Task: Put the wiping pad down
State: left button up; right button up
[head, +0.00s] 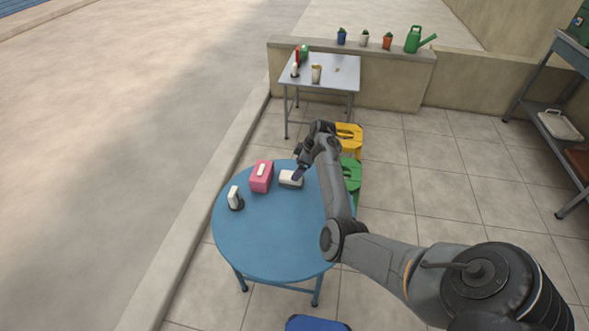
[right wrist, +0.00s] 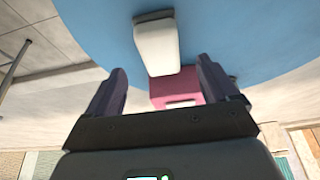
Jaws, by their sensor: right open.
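The wiping pad (head: 289,178), a white block with a dark edge, lies on the round blue table (head: 270,240) near its far edge. In the right wrist view the pad (right wrist: 157,48) shows just beyond the gap between my fingers, with its dark strip at the far end. My right gripper (head: 299,167) is at the pad's right side in the head view; its fingers (right wrist: 160,88) are spread apart with nothing clamped between them. Whether a finger touches the pad I cannot tell. My left gripper is not in view.
A pink box (head: 261,178) with a white top piece stands just left of the pad. A white object on a dark base (head: 234,198) stands at the table's left. The table's front is clear. Green (head: 351,172) and yellow (head: 349,136) stools stand behind my arm.

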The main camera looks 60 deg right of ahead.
jog(key=s+a+r+m+g+h+p, duration=0.1)
jog(key=s+a+r+g+h+p, duration=0.1)
jog(key=s+a+r+h, duration=0.3)
jog(key=s+a+y, duration=0.1)
jog(key=s+a, duration=0.5)
jog(key=a, duration=0.6)
jog(key=s+a+f+t+y, duration=0.1)
jog(key=s+a, duration=0.5)
jog(key=a, duration=0.7)
jog(key=s+a+f+y, duration=0.1)
jog(key=s+a, duration=0.5)
jog(key=a, duration=0.6)
jog(key=shift+a+m+y, duration=0.15)
jog(key=shift+m+y, duration=0.25)
notch_tip(320, 180, up, 59)
jog(key=p, duration=5.9)
jog(key=shift+f, duration=0.1)
